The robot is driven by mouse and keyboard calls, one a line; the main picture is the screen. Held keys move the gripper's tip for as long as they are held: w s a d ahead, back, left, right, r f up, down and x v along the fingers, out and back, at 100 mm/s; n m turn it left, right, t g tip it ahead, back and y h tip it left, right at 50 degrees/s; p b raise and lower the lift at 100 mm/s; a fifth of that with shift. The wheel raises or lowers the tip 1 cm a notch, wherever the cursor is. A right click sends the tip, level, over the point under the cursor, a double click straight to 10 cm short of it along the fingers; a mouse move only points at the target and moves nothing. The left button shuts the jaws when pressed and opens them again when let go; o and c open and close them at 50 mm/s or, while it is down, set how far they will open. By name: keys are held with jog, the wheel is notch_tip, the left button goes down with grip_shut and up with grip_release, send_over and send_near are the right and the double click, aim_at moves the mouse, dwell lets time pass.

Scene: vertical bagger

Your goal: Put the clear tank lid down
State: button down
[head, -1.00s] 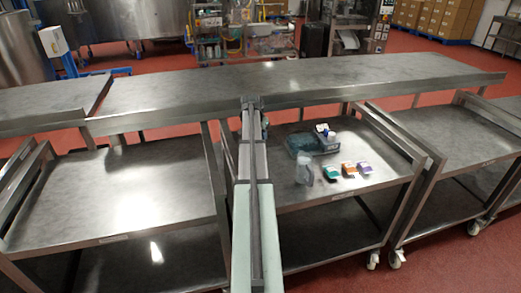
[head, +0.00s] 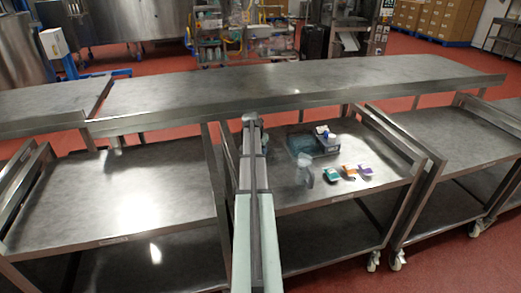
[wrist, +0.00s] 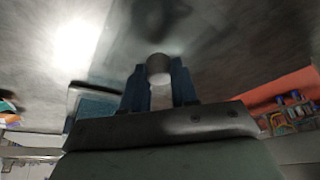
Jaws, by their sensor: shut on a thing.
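In the wrist view, my gripper (wrist: 159,76) has its blue fingers shut on a rounded grey knob (wrist: 159,66), which I take to be the clear tank lid's handle. The lid's clear plate cannot be made out against the grey metal surface. In the head view, my arm runs away from me up the middle, with its far end (head: 250,118) just left of the right cart's items; the fingers are too small to tell there. A translucent bluish tank (head: 299,143) stands on that cart. A blue-filled, pale-rimmed container (wrist: 95,104) shows left of my fingers in the wrist view.
The left cart's top (head: 130,200) is bare. A long metal table (head: 290,83) lies beyond, clear.

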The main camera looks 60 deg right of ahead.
jog(key=c, duration=0.9)
grip_release()
jog(key=shift+o, duration=0.2)
jog(key=v, duration=1.2)
jog(key=shift+r, duration=0.15)
